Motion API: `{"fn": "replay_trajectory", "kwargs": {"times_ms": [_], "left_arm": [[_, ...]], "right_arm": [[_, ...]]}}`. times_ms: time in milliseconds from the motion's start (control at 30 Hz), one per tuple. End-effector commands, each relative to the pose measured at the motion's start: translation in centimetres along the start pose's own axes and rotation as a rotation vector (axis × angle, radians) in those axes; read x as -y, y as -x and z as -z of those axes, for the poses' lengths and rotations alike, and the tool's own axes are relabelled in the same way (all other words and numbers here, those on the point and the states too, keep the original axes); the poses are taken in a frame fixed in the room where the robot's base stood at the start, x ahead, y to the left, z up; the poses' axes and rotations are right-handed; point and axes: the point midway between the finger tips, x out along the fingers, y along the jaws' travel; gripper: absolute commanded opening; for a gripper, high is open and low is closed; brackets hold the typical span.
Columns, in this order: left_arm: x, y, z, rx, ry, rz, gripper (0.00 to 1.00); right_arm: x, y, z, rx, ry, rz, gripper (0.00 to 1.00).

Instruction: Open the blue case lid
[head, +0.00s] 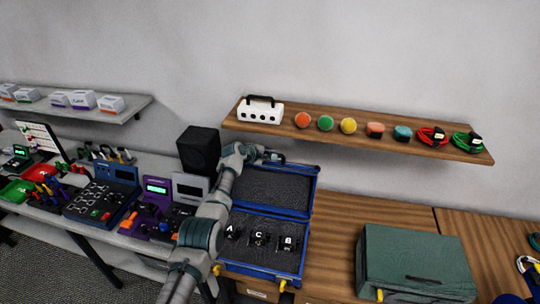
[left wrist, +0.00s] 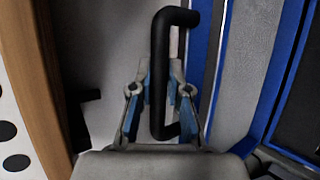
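The blue case (head: 301,262) stands on the wooden bench with its lid (head: 316,192) raised and tilted back toward the wall. Grey foam lines the lid, and the base holds dark items marked A, C and B. My left gripper (head: 268,155) is at the lid's top edge, where its fingers are small and hard to make out. In the left wrist view, the gripper (left wrist: 160,88) has its two fingers closed around the black handle (left wrist: 162,50), with the blue lid edge (left wrist: 219,70) just to the right. My right gripper is not in view.
A wooden shelf (head: 350,130) with a white box (head: 260,113), coloured jars and cable coils hangs above and behind the lid. A black speaker (head: 199,152) stands left of the lid. A closed green case (head: 415,258) sits right, with bare bench between.

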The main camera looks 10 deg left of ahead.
Motion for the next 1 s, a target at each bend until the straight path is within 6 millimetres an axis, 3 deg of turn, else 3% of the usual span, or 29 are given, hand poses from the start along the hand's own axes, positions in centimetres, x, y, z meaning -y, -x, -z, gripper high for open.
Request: {"fn": "replay_trajectory", "kwargs": {"times_ms": [33, 100, 667, 1000], "left_arm": [[0.3, -0.1, 0.1, -0.001, 0.001, 0.006, 0.30], [0.3, -0.1, 0.1, -0.001, 0.001, 0.005, 0.41], [0.1, 0.1, 0.1, -0.001, -0.001, 0.001, 0.41], [0.1, 2.6, 0.1, -0.002, -0.003, -0.001, 0.41]], "right_arm": [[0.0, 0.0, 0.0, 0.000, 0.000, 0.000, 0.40], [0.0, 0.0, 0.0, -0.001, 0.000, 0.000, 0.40], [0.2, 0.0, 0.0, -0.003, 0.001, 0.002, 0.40], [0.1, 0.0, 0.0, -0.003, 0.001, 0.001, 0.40]]}}
